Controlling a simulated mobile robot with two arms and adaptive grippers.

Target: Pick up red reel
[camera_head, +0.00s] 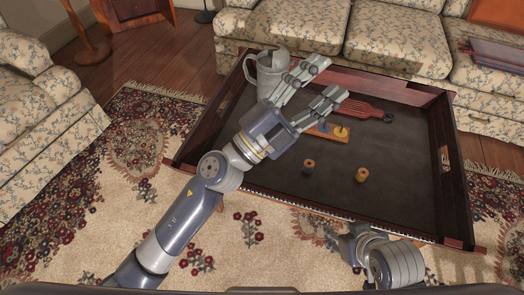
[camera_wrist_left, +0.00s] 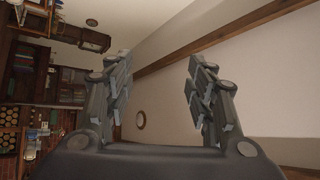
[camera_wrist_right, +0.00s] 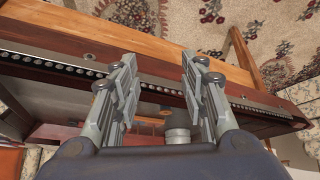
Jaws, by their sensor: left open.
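Two small reels stand on the dark tray-like table top (camera_head: 250,160). One reel (camera_head: 308,166) has a dark body and an orange-brown top. The other reel (camera_head: 362,175) is orange-tan and stands to its right. I cannot tell for sure which one is the red reel. My left gripper (camera_head: 333,76) is open and empty, above the far part of the table, beyond both reels. Its spread fingers also show in the left wrist view (camera_wrist_left: 160,75). My right gripper (camera_wrist_right: 158,62) is open and empty in the right wrist view; its arm is at the table's near edge.
A grey pitcher (camera_head: 268,75) stands at the table's far left, close to my left fingers. A red slotted tool (camera_head: 362,110) and an orange board with discs (camera_head: 318,134) lie behind the reels. A raised dark rim (camera_head: 452,190) borders the table. Sofas (camera_head: 390,40) stand behind.

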